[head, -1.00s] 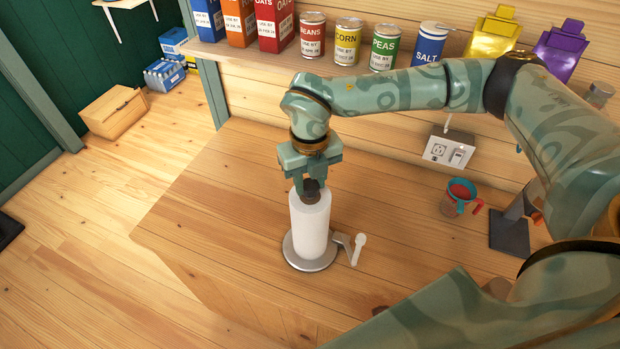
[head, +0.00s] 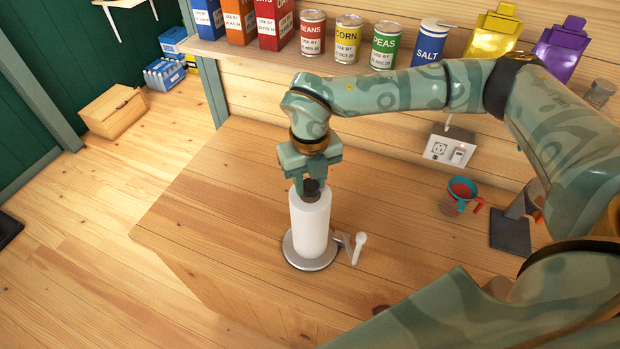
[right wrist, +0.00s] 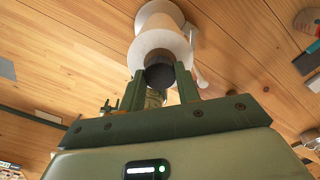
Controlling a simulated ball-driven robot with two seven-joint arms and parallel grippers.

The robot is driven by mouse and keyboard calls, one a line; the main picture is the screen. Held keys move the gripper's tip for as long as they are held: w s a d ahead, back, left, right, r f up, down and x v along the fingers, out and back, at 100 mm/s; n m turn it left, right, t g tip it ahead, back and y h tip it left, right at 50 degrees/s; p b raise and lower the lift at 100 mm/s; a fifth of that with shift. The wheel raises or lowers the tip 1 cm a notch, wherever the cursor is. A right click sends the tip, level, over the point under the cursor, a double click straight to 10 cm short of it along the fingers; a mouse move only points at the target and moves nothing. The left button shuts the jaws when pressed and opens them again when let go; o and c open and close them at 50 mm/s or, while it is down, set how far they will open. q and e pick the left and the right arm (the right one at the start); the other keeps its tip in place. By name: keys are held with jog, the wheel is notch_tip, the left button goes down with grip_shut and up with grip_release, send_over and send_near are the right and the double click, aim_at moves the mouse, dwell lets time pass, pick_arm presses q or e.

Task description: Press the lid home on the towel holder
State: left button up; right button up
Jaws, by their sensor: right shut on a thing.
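The towel holder stands upright on the wooden counter, with a round metal base (head: 297,262) and a side arm (head: 358,249). A white paper roll (head: 310,228) is on it; the roll also shows in the right wrist view (right wrist: 160,44). My right gripper (head: 312,186) points down at the top of the roll and is shut on the dark round lid (head: 311,188). The lid is between the fingers in the right wrist view (right wrist: 160,76), at the roll's top end. I cannot tell whether it is fully seated. My left gripper is not in view.
A teal and red cup (head: 459,196) and a dark stand (head: 511,232) are on the counter to the right. A shelf of cans (head: 348,40) and boxes runs along the back wall, above an outlet (head: 448,151). The counter left of the holder is clear.

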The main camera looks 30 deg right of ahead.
jog(key=shift+f, duration=0.1)
jog(key=o, duration=1.5)
jog(key=shift+r+p, duration=2.4)
jog(key=shift+r, duration=1.15)
grip_shut()
jog(key=shift+f, duration=0.25)
